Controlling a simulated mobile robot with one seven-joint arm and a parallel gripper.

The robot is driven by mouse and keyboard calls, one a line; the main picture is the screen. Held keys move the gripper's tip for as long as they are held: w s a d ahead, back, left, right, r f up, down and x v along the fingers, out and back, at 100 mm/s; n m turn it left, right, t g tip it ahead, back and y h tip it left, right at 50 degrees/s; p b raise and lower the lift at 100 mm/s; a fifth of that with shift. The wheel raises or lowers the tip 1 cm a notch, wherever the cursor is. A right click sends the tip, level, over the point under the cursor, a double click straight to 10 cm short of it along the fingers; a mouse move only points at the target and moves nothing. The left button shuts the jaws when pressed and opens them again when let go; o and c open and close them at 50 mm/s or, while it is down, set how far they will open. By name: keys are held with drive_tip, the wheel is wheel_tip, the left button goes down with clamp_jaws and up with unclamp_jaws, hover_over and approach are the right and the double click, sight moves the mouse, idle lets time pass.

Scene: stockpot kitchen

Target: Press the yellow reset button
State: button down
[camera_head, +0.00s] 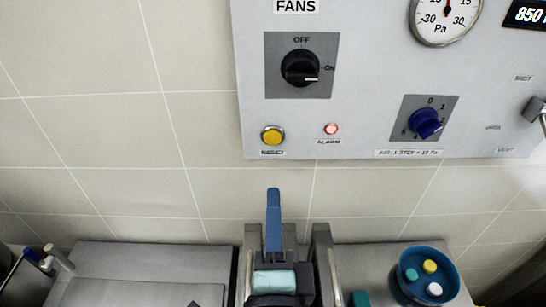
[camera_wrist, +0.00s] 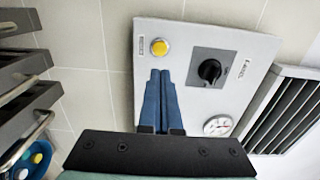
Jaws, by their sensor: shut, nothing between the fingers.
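The yellow button (camera_head: 272,135) is on the lower left of the grey wall panel, above a small label. It also shows in the wrist view (camera_wrist: 159,46), just beyond my fingertips. My gripper (camera_head: 273,192) has blue fingers pressed together, with nothing between them. In the head view it points up, with its tips below the button and a visible gap between them. In the wrist view the fingertips (camera_wrist: 160,72) are in line with the button. I cannot tell the exact depth gap.
The panel also carries a black fans knob (camera_head: 300,67) set toward ON, a lit red alarm lamp (camera_head: 331,129), a blue knob (camera_head: 426,123) and a pressure gauge (camera_head: 446,18). A blue bowl (camera_head: 409,291) with coloured lids stands at lower right. A vent grille (camera_wrist: 285,110) is beside the panel.

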sight(273, 139)
drive_tip(key=w+p, duration=0.2)
drive_tip(key=w, duration=0.8)
drive_tip(key=shift+w+r, duration=0.1)
drive_tip(key=shift+w, duration=0.8)
